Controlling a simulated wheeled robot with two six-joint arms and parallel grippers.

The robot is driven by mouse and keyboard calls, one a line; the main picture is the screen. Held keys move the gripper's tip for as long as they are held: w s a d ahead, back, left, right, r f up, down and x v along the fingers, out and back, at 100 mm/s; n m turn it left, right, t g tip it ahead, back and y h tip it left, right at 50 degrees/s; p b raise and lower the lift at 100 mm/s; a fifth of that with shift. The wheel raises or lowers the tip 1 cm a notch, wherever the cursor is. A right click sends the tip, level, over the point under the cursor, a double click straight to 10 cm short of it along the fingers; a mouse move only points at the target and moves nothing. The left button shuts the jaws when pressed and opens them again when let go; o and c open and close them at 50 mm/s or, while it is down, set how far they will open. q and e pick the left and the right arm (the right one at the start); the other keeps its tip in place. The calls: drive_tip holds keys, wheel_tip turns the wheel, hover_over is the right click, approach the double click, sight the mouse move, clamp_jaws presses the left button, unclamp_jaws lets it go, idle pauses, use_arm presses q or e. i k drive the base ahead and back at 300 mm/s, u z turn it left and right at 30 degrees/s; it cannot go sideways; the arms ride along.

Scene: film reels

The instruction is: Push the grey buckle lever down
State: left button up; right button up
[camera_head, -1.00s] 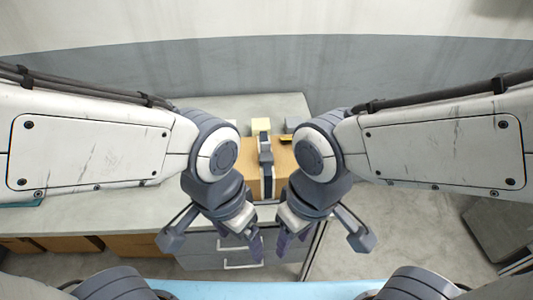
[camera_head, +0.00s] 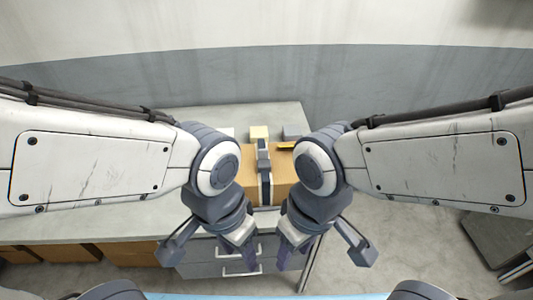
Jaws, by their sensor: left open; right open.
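A tan box (camera_head: 283,166) sits on the counter between my two arms, partly hidden by them. A dark grey strap (camera_head: 265,186) runs over its middle, with a grey upright buckle lever (camera_head: 262,150) on top; its exact tilt is too small to tell. My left gripper (camera_head: 240,248) is open and empty, pointing down in front of the counter, nearer to me than the box and left of the strap. My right gripper (camera_head: 293,248) is open and empty, also nearer to me than the box and right of the strap. Neither touches the box or lever.
The grey counter (camera_head: 130,222) has drawers with light handles below its front edge. A pale yellow block (camera_head: 259,132) and a grey block (camera_head: 292,132) stand behind the box. A yellow item (camera_head: 285,145) lies near the box's back right. The counter's left part is clear.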

sight(263, 153)
drive_tip(key=k, duration=0.45)
drive_tip(key=z, duration=1.3)
drive_tip(key=i, duration=4.35)
drive_tip(key=u, duration=4.6)
drive_tip(key=i, duration=0.5)
drive_tip(key=z, duration=0.1)
